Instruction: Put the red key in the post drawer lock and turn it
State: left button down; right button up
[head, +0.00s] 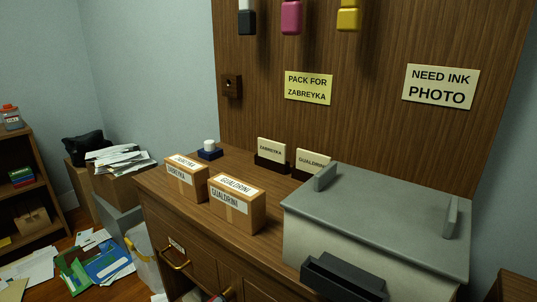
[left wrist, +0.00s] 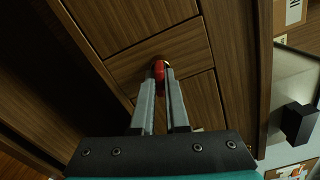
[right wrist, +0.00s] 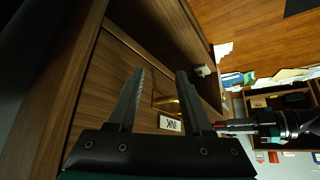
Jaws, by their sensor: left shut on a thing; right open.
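In the left wrist view my left gripper (left wrist: 160,78) is shut on the red key (left wrist: 158,67). The key's tip end meets a small round reddish-brass lock (left wrist: 163,59) on a wooden drawer front (left wrist: 175,52). The fingers cover part of the key, and I cannot tell how deep it sits or how far it is turned. In the right wrist view my right gripper (right wrist: 158,82) is open and empty, before a drawer front with a brass handle (right wrist: 168,104) and an INK label (right wrist: 170,124).
The wooden desk (head: 150,190) carries two labelled boxes (head: 237,203) and a grey machine (head: 380,215). A drawer with a brass handle (head: 175,262) is on its front. Papers and folders (head: 100,265) litter the floor at left. My left arm (right wrist: 270,124) shows at right in the right wrist view.

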pick_arm(q)
jog(key=m, duration=0.3)
jog(key=shift+m, duration=1)
jog(key=m, duration=0.4)
jog(key=shift+m+b, duration=0.4)
jog(key=shift+m, duration=0.5)
jog(key=c, duration=0.5)
grip_release()
